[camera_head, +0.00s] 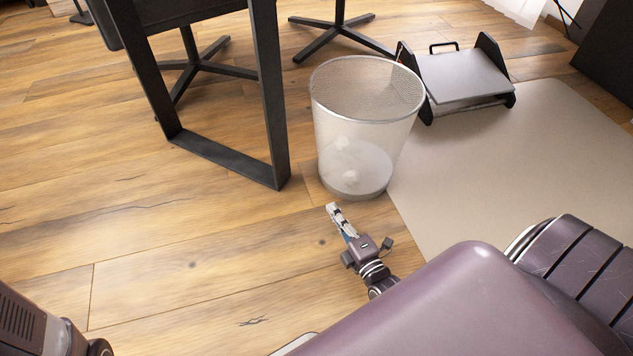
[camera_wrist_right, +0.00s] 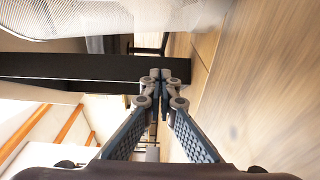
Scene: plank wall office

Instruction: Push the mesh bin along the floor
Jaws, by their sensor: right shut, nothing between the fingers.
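My left gripper is out of view.
A black desk leg frame (camera_head: 225,158) stands close to the bin's left. A black document tray (camera_head: 462,75) sits behind it to the right. A beige mat (camera_head: 490,170) lies along its right side. Chair bases (camera_head: 335,28) are behind. Floor at front left is clear.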

